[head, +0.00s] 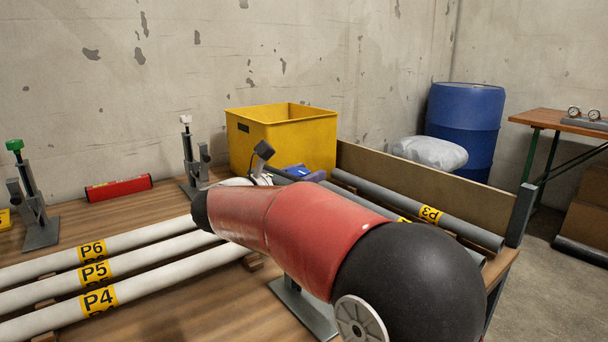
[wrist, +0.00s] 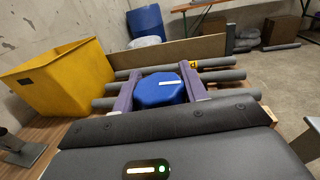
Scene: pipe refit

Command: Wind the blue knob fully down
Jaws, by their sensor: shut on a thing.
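The blue knob (wrist: 155,92) is many-sided with a white mark on its top. In the wrist view it sits between the two purple fingers of my gripper (wrist: 160,75), which are shut on its sides. In the head view my red and black arm reaches across the bench and hides most of my gripper and the knob. A small blue patch (head: 300,172) shows beyond the arm; I cannot tell whether it is knob or finger. A grey stand base (head: 306,308) shows below the arm. The height of the knob on its screw is hidden.
White pipes P4, P5 and P6 (head: 95,270) lie on the left. Grey pipes (head: 440,220) lie on the right by a low board (head: 430,185). A yellow bin (head: 280,135) stands behind. Stands with a green knob (head: 14,145) and a white knob (head: 186,119) stand left.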

